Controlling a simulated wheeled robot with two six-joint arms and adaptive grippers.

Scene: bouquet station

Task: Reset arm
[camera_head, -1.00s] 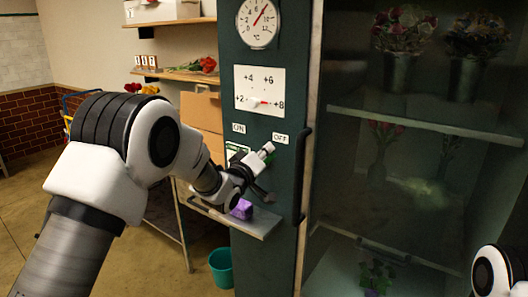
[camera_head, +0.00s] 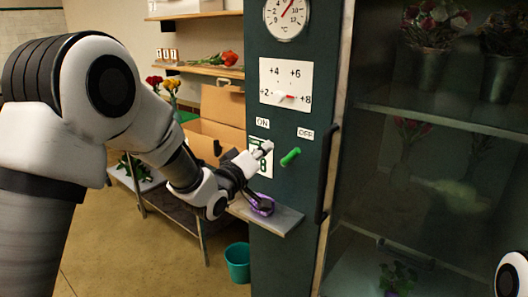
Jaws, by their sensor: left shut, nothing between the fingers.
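My left arm reaches in from the left. Its gripper (camera_head: 264,149) is shut and empty in front of the dark green cooler panel, by a white card with green print. A green lever (camera_head: 290,157) on the panel lies just right of the fingertips, with a visible gap. The lever tilts up and right, towards the OFF label (camera_head: 305,133); the ON label (camera_head: 262,122) is up and left. Of my right arm only a white piece shows at the lower right edge; its gripper is out of view.
A small shelf (camera_head: 285,222) with a purple item (camera_head: 261,205) juts out below the gripper. A vertical black door handle (camera_head: 327,175) and glass door are to the right. A dial knob (camera_head: 280,97) sits above. A teal bin (camera_head: 237,262) stands on the floor.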

